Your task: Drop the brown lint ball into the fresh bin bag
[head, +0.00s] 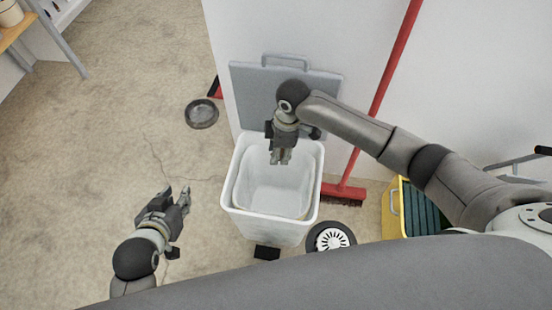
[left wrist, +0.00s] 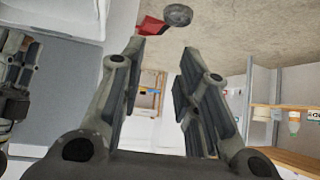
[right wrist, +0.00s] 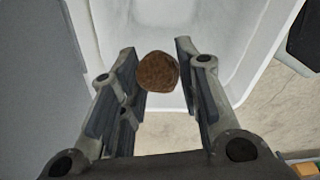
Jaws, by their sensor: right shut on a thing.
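The brown lint ball (right wrist: 157,72) is a small, rough, dark brown lump. It sits between the fingertips of my right gripper (right wrist: 160,75) in the right wrist view, and the gripper is shut on it. I cannot make the ball out in the head view. There my right gripper (head: 281,158) points down over the back part of the bin's opening. The white bin (head: 270,228) stands open on the floor, with the pale bin bag (head: 272,190) lining its inside. My left gripper (head: 180,194) is open and empty, left of the bin; its spread fingers show in the left wrist view (left wrist: 160,75).
The grey lid (head: 250,85) stands raised behind the bin. A red broom (head: 345,192) leans on the wall to the right. A round white-centred device (head: 331,238) and a yellow crate (head: 391,210) are at right. A grey dish (head: 201,114) lies behind left. The left floor is clear.

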